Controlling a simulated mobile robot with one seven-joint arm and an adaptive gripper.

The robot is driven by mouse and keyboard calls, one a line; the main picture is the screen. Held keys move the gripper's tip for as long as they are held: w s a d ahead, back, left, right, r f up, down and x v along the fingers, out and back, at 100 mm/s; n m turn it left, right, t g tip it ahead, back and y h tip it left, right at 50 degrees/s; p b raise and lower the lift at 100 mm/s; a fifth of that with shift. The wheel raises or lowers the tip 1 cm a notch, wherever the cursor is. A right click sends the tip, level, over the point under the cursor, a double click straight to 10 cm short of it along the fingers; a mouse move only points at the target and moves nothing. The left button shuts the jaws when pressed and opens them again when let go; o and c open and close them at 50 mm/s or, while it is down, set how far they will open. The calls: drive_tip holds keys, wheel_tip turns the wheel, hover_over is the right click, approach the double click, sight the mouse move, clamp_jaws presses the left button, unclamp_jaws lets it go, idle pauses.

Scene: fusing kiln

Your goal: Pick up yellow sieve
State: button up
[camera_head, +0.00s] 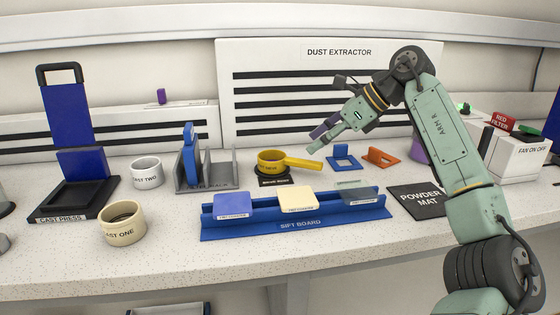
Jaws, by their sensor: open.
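The yellow sieve (272,164) sits on a small black labelled mat (275,181) near the middle of the counter. Its round cup is at the left and its handle points right. My gripper (315,143) is open and empty, above and to the right of the sieve, with its fingers near the far end of the handle. From this view I cannot tell the exact gap between fingers and handle.
A blue sift board (296,225) with several coloured tiles lies in front of the sieve. Left stand a grey rack (222,168), cups (146,172) and the cast press (70,195). A blue stand (343,160) and orange piece (380,157) sit right, near the powder mat (420,203).

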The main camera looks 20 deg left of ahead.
sight(299, 160)
drive_tip(key=x, duration=0.5)
drive_tip(key=s+x, duration=0.1)
drive_tip(key=x, duration=0.1)
drive_tip(key=shift+d+f+p, duration=0.15)
drive_tip(key=shift+f+p, duration=0.2)
drive_tip(key=shift+f, duration=0.05)
drive_tip(key=shift+c, duration=0.2)
clamp_jaws()
